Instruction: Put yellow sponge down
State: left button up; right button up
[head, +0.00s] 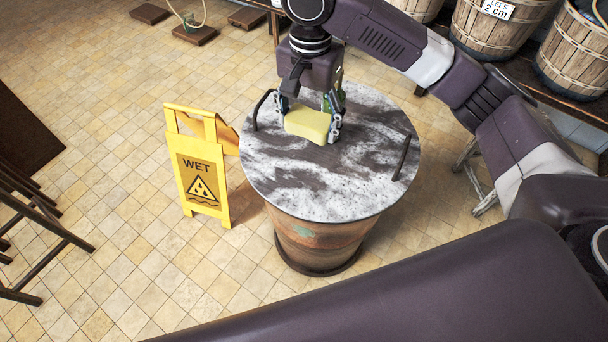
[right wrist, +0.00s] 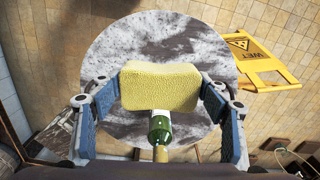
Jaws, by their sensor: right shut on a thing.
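The yellow sponge (head: 307,124) is held between the fingers of my right gripper (head: 309,118), over the round marbled top (head: 300,185) of a barrel table. In the right wrist view the sponge (right wrist: 160,86) sits level between the blue-padded fingers, which press on its two ends. I cannot tell whether its underside touches the top. A green bottle (right wrist: 160,126) stands close to the sponge, and in the head view it is mostly hidden behind my right gripper. My left gripper is not in view.
Dark handles (head: 403,158) rise at the left and right edges of the tabletop. Its near part is bare. A yellow wet-floor sign (head: 203,178) stands on the tiled floor left of the barrel. Wooden baskets (head: 492,35) stand on a shelf at back right.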

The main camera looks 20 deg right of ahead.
aim_at(303, 180)
jog(key=shift+w+a+f+m, duration=0.1)
jog(key=shift+w+a+m, duration=0.25)
jog(key=shift+w+m, duration=0.3)
notch_tip(303, 180, down, 20)
jog(key=shift+r, duration=0.1)
jog(key=o, duration=0.9)
jog(key=shift+o, duration=0.2)
notch_tip(303, 180, up, 12)
dwell(0.4)
